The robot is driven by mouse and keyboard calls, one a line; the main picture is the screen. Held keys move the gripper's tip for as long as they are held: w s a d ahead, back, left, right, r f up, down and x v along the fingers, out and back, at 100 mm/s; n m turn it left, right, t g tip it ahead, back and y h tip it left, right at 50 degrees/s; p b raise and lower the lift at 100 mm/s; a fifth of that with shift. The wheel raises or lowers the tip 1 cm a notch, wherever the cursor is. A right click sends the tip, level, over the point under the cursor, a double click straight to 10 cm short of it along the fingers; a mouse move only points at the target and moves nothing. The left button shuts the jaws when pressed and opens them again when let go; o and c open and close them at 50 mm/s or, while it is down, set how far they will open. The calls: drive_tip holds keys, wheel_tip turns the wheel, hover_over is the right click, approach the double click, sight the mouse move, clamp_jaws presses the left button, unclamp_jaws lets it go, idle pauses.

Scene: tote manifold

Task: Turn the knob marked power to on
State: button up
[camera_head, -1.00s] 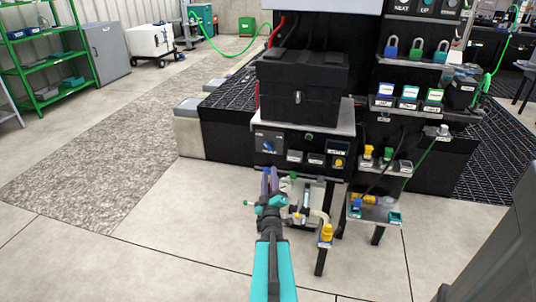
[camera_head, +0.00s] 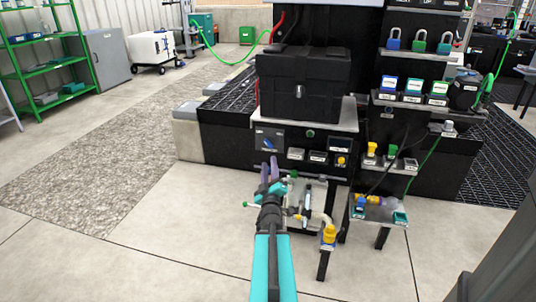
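A control panel (camera_head: 303,148) is on the front of the black bench, under the large black box. At its left is a grey plate with a blue knob (camera_head: 268,143), its pointer slanted; its label is too small to read. My gripper (camera_head: 269,161) shows two purple fingers pointing up toward the panel, with a narrow gap between them. They appear just below the blue knob in the picture, and I see no contact. Nothing shows between the fingers. A yellow knob (camera_head: 341,160) and a green button (camera_head: 310,133) are farther right on the panel.
Below the panel are pipes and a yellow-capped fitting (camera_head: 329,235). A small metal shelf (camera_head: 378,212) with fittings stands to the right. The concrete floor (camera_head: 150,235) at left is open.

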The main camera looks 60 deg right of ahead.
sight(268, 145)
drive_tip(key=shift+w+d+b, duration=0.2)
drive_tip(key=shift+d+b, duration=0.1)
drive_tip(key=shift+b, duration=0.8)
drive_tip(key=shift+b+x, duration=0.35)
drive_tip(key=shift+x, duration=3.85)
drive_tip(key=shift+r, duration=0.15)
clamp_jaws()
